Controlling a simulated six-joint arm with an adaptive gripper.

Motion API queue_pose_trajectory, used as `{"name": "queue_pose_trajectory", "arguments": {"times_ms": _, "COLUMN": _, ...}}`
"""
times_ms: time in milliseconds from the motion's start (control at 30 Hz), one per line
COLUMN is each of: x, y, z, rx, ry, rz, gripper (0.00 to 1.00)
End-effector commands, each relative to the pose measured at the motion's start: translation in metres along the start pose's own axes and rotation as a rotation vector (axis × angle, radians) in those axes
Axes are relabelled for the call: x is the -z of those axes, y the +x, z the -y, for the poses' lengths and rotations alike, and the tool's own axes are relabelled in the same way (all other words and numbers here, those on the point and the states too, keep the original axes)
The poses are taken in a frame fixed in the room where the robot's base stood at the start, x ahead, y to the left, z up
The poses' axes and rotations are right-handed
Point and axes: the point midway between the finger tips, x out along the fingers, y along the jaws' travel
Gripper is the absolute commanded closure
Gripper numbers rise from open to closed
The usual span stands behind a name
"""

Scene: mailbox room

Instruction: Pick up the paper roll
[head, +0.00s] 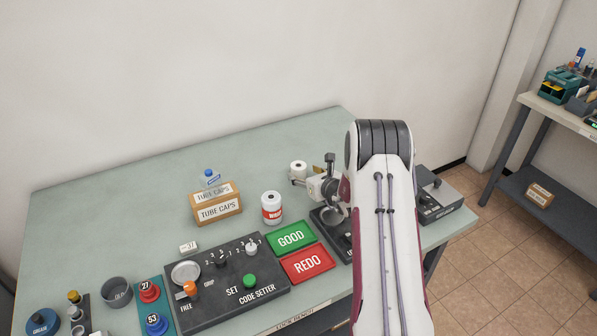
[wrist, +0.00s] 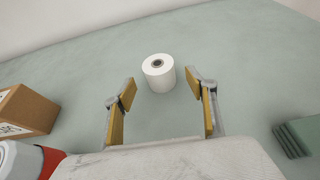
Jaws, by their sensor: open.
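The paper roll (wrist: 158,77) is a white cylinder with a dark core hole, standing upright on the grey-green bench. In the wrist view it stands just beyond my fingertips, roughly centred between them. My gripper (wrist: 165,88) is open and empty, with a yellow-padded finger on each side. In the head view the paper roll (head: 298,169) stands toward the back of the bench, beside my gripper (head: 310,180). My arm hides part of the gripper and the bench behind it there.
The code setter panel (head: 225,280) and the GOOD (head: 291,238) and REDO (head: 307,263) pads lie in front. Bench behind the roll is clear up to the wall.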

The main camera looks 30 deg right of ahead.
Motion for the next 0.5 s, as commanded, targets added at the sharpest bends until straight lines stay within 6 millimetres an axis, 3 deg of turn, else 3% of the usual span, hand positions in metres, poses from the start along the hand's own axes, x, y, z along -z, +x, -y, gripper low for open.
{"name": "queue_pose_trajectory", "arguments": {"times_ms": 267, "x": 0.0, "y": 0.002, "z": 0.0, "rx": 0.0, "ry": -0.001, "rz": 0.0, "gripper": 0.43}}
{"name": "queue_pose_trajectory", "arguments": {"times_ms": 500, "x": -0.001, "y": 0.017, "z": -0.001, "rx": -0.001, "ry": -0.001, "rz": 0.001, "gripper": 0.43}}
